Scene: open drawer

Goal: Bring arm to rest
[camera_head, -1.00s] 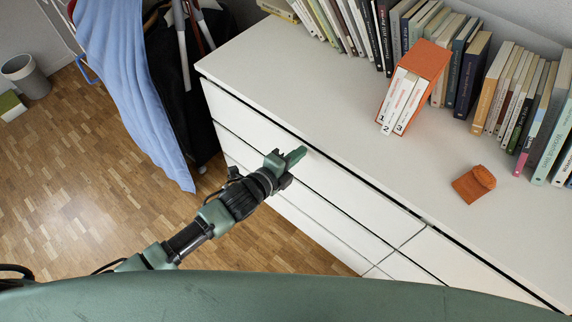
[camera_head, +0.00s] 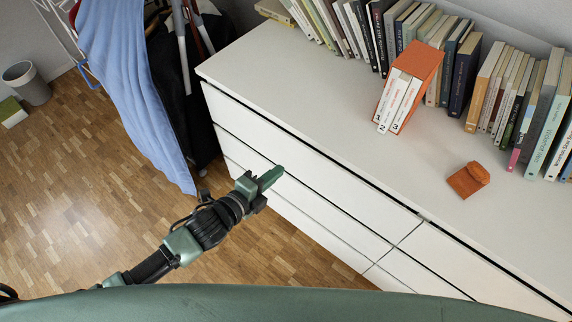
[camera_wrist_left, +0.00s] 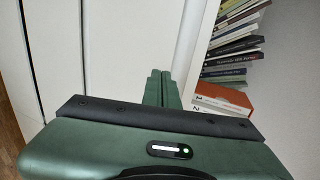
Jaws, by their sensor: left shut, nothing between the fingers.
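My left gripper (camera_head: 271,176) is green, shut and empty. In the head view its arm comes in from the lower left, and the fingertips point toward the white drawer fronts of the dresser (camera_head: 300,160). In the left wrist view the shut fingers (camera_wrist_left: 162,88) lie side by side with nothing between them, in front of the white drawer fronts (camera_wrist_left: 105,50). The drawers look closed, with a dark gap under the dresser top. I cannot tell the exact distance from the fingertips to the fronts. My right gripper is not in view.
On the dresser top stand a row of books (camera_head: 470,75), an orange box set (camera_head: 420,62) and a small orange object (camera_head: 468,180). A blue cloth (camera_head: 130,80) hangs at the left. A bin (camera_head: 27,82) stands far left. The wooden floor (camera_head: 80,190) is open.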

